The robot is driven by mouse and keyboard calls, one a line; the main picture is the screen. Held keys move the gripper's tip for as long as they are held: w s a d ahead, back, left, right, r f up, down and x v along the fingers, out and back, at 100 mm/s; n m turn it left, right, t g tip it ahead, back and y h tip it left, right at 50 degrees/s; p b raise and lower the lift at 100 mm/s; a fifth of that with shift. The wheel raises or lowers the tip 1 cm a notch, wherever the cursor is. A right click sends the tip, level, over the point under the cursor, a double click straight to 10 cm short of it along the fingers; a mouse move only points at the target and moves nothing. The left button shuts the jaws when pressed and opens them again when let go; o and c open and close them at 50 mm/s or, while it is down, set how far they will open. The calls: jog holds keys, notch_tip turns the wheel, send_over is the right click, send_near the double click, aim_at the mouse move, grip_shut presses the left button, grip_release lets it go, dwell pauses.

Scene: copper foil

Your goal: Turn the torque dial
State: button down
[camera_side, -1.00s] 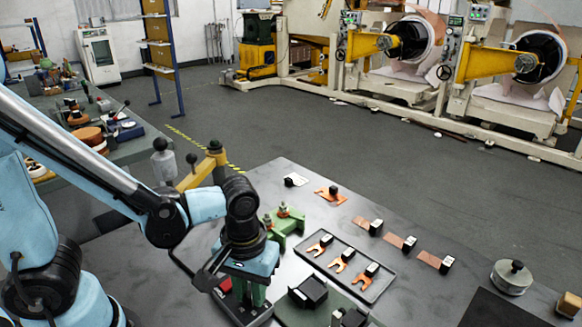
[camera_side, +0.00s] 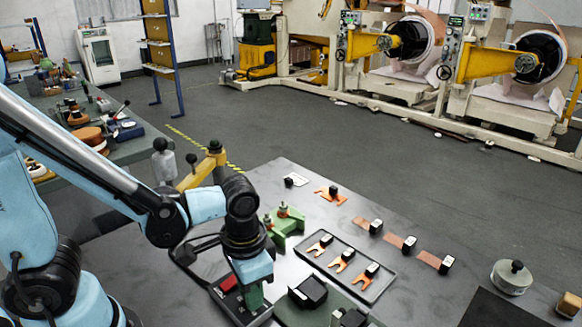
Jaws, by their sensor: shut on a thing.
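A black box (camera_side: 235,306) with a red patch (camera_side: 228,284) on its top stands on the grey table, below the wrist. My gripper (camera_side: 253,298) points down at the right part of this box. Its body is pale blue, and a green finger shows below it. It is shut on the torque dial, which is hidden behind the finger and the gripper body.
A green fixture (camera_side: 284,226) stands just behind my gripper. A black block (camera_side: 308,292) sits close to its right. A dark tray (camera_side: 372,290) with copper pieces lies farther right. Bare table (camera_side: 430,300) lies beyond it.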

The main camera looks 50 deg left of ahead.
jog(key=m, duration=0.4)
jog(key=shift+m, duration=0.3)
jog(key=m, duration=0.3)
jog(key=shift+m, duration=0.3)
jog(key=m, duration=0.3)
jog(key=shift+m, duration=0.3)
jog(key=shift+w+m, duration=0.1)
jog(key=shift+m, duration=1.7)
jog(key=c, duration=0.9)
grip_release()
jog(key=shift+c, duration=0.2)
jog(key=shift+r, duration=0.1)
